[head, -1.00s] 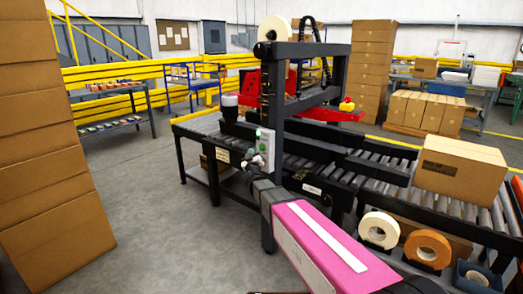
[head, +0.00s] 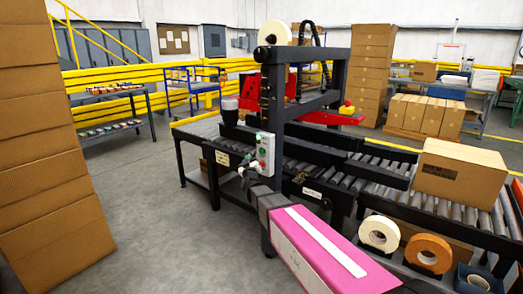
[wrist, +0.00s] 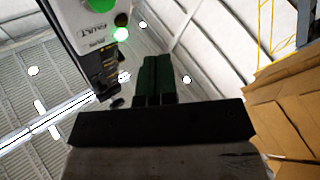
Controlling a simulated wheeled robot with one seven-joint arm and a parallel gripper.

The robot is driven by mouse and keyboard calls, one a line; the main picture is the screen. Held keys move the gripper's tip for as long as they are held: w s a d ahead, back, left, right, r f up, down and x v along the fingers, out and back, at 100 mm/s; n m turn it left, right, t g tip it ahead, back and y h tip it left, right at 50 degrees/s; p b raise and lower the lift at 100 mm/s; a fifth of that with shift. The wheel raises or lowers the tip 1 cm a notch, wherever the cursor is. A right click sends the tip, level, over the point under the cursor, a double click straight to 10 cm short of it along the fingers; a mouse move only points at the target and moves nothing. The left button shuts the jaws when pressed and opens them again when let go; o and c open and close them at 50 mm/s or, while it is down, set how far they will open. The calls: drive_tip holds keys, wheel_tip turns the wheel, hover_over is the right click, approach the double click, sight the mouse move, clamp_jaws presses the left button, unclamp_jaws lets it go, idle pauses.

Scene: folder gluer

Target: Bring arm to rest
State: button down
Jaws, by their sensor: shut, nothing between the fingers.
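My arm (head: 318,250), with a pink cover and a white stripe, reaches up from the bottom of the head view. My gripper (head: 246,169) is at its far end, small and partly hidden, just below the grey control box (head: 265,152) on the machine's black post. In the wrist view my gripper's two dark green fingers (wrist: 157,78) are together with nothing between them. The control box (wrist: 95,20) with a lit green button (wrist: 120,34) is up and left of the fingers, apart from them.
The black-framed machine (head: 340,75) and its roller conveyor (head: 400,200) stand close beside my arm. A carton (head: 460,172) sits on the rollers. Tape rolls (head: 428,253) are at lower right. Stacked cardboard (head: 40,150) stands at left, with clear floor (head: 150,220) between.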

drive_tip(key=s+d+f+m+g, duration=0.1)
drive_tip(key=s+d+f+g, duration=0.5)
drive_tip(key=d+f, duration=0.15)
drive_tip(key=s+d+f+m+g, duration=0.1)
drive_tip(key=s+d+f+g, duration=0.45)
drive_tip(key=f, duration=0.35)
drive_tip(key=s+d+f+m+g+h, duration=0.1)
drive_tip(key=s+d+f+m+g, duration=0.1)
drive_tip(key=s+d, duration=0.4)
drive_tip(key=s+d+f+m+g+h, duration=0.1)
drive_tip(key=s+d+g, duration=0.5)
drive_tip(key=s, duration=0.7)
wheel_tip(320, 180, down, 3)
drive_tip(key=shift+s+r+m+g, duration=0.1)
drive_tip(key=shift+s+m+g, duration=0.25)
drive_tip(key=shift+m+g, duration=0.45)
